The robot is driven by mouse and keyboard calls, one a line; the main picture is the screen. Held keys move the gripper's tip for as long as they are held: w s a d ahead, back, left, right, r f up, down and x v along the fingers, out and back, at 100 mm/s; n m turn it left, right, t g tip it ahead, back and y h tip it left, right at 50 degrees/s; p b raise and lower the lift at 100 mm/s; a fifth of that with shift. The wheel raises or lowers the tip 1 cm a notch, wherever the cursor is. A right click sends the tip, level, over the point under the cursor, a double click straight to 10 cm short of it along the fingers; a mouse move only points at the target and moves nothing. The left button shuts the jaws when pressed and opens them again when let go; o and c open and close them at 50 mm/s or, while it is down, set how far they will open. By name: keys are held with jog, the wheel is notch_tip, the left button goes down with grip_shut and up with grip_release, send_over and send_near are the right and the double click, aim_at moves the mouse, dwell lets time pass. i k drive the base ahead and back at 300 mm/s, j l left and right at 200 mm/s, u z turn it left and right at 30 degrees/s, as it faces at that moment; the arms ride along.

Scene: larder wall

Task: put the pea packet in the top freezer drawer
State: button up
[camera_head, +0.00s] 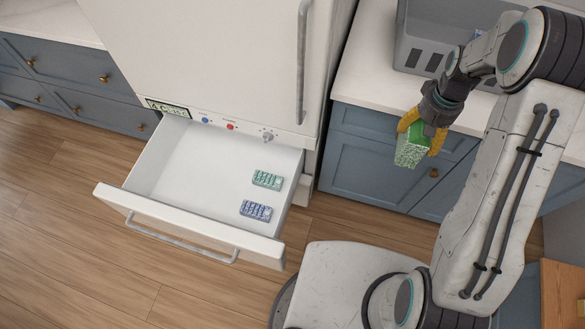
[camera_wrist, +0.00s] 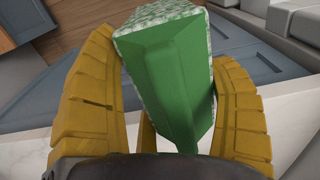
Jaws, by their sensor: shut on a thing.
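The green pea packet (camera_head: 411,148) is between the yellow fingers of my gripper (camera_head: 422,137). My gripper is shut on it, in front of the blue cabinet and right of the freezer. In the wrist view the packet (camera_wrist: 168,80) shows its green end, with the fingers of my gripper (camera_wrist: 165,110) on both sides. The freezer drawer (camera_head: 187,222) at the bottom of the white fridge is pulled open.
A grey crate (camera_head: 414,52) stands on the white counter (camera_head: 365,78) at upper right. The blue cabinet (camera_head: 362,160) is right of the drawer. The drawer's left and middle floor is bare. A fridge handle (camera_head: 302,60) stands out above the drawer.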

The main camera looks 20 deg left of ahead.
aim_at(184, 185)
jog(key=k+j+u, duration=0.3)
jog(key=j+u, duration=0.3)
jog(key=j, duration=0.15)
jog(key=k+j+u, duration=0.15)
jog(key=j+u, duration=0.5)
jog(key=j, duration=0.2)
jog(key=i+j+u, duration=0.25)
jog(key=j+u, duration=0.2)
jog(key=i+j+u, duration=0.4)
jog(key=i+l+u, duration=0.2)
jog(key=u, duration=0.2)
jog(key=i+l+u, duration=0.35)
jog(key=k+j, duration=0.05)
